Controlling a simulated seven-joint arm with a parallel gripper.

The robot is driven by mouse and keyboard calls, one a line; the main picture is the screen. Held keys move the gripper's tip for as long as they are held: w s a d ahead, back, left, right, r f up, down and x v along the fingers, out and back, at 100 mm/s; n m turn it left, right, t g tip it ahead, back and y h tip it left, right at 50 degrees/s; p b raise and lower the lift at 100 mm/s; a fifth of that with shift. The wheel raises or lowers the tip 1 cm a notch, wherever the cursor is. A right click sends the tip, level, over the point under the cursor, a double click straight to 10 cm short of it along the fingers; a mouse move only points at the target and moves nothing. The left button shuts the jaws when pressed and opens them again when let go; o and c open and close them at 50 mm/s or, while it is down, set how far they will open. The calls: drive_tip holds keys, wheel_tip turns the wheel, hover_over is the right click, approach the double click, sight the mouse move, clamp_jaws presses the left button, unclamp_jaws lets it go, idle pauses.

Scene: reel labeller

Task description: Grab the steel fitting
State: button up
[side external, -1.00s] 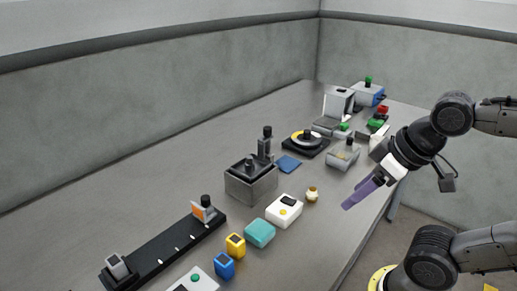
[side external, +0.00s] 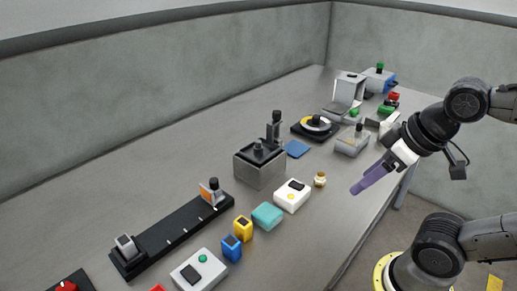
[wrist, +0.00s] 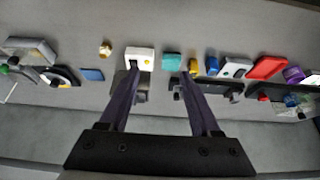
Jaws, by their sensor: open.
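No piece is plainly recognisable as a steel fitting. A small cream and brass-coloured knobbed piece (side external: 320,180) stands loose near the bench's front edge, beside a white box; it also shows in the wrist view (wrist: 105,48). I cannot tell its material. My gripper (side external: 356,190), with long purple fingers, is open and empty. It hangs right of that small piece, apart from it, near the front edge. In the wrist view my gripper (wrist: 160,78) has its fingers well apart, and the small piece lies left of them.
A white box (side external: 292,195), teal block (side external: 267,216), yellow block (side external: 243,228) and blue block (side external: 231,248) stand along the front. A grey box with a dark top (side external: 260,168) is behind. A grey tray (side external: 352,146) and a black turntable (side external: 310,131) are farther back.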

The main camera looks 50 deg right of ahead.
drive_tip(key=shift+c, duration=1)
